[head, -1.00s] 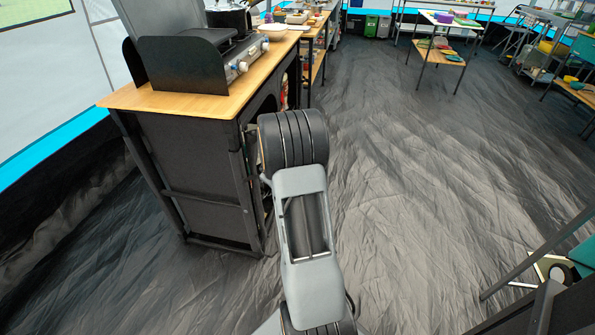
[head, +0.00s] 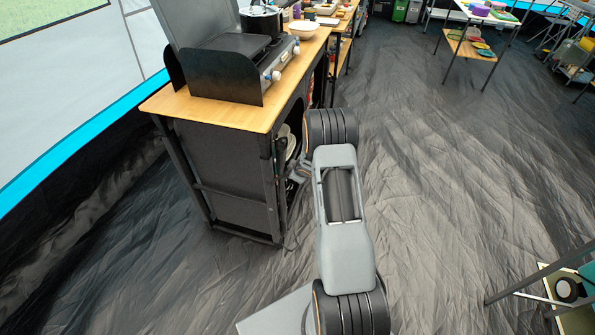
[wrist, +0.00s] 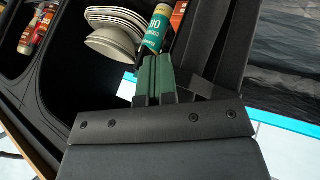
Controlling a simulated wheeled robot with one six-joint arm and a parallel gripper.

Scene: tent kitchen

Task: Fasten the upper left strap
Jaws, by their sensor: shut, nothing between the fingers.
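My gripper (wrist: 157,76) shows as dark green finger pads, closed together with nothing between them. In the wrist view it points into the open front of the black camp kitchen unit. In the head view my gripper (head: 296,172) is at the unit's right side, partly hidden by my arm. The unit (head: 229,170) has a dark fabric side and a wooden top. Dark fabric bands (wrist: 212,38) run beside the fingers in the wrist view. I cannot tell whether one is the upper left strap; no strap can be made out clearly.
In the wrist view, stacked plates and bowls (wrist: 115,42), a green-labelled can (wrist: 157,30) and a bottle (wrist: 36,30) sit inside the unit. A stove (head: 235,65) and a pot (head: 261,20) are on top. The floor (head: 430,180) to the right is clear.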

